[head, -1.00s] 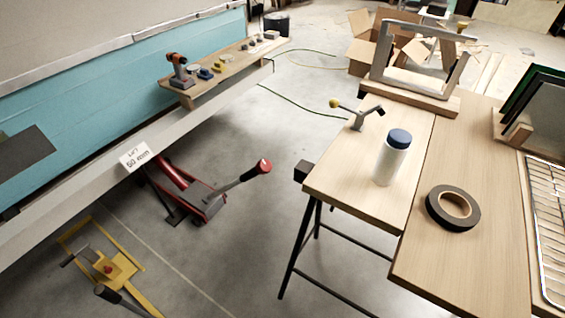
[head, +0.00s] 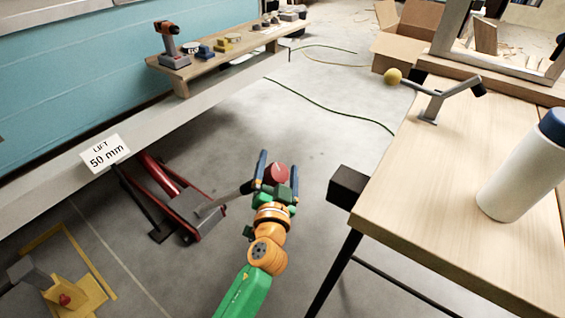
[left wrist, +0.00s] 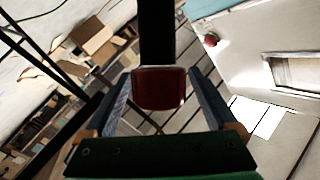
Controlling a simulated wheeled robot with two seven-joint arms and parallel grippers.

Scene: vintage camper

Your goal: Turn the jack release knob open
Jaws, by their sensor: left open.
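The red floor jack (head: 190,205) stands on the floor under the camper's edge. Its dark handle (head: 232,198) slopes up to the right and ends in a red knob (head: 278,173). My left gripper (head: 281,162) is open, with one finger on each side of the red knob. In the left wrist view the dark red knob (left wrist: 158,88) sits between the two blue-grey fingers (left wrist: 158,98), with a visible gap on each side. My left gripper partly hides the knob and handle end in the head view. My right gripper is not in view.
A sign reading "LIFT 50 mm" (head: 106,152) hangs on the camper's edge. A wooden bench (head: 430,180) with a white bottle (head: 515,175) and a yellow-knobbed metal tool (head: 435,98) is at right. A yellow frame (head: 85,290) lies lower left. Open floor lies behind the gripper.

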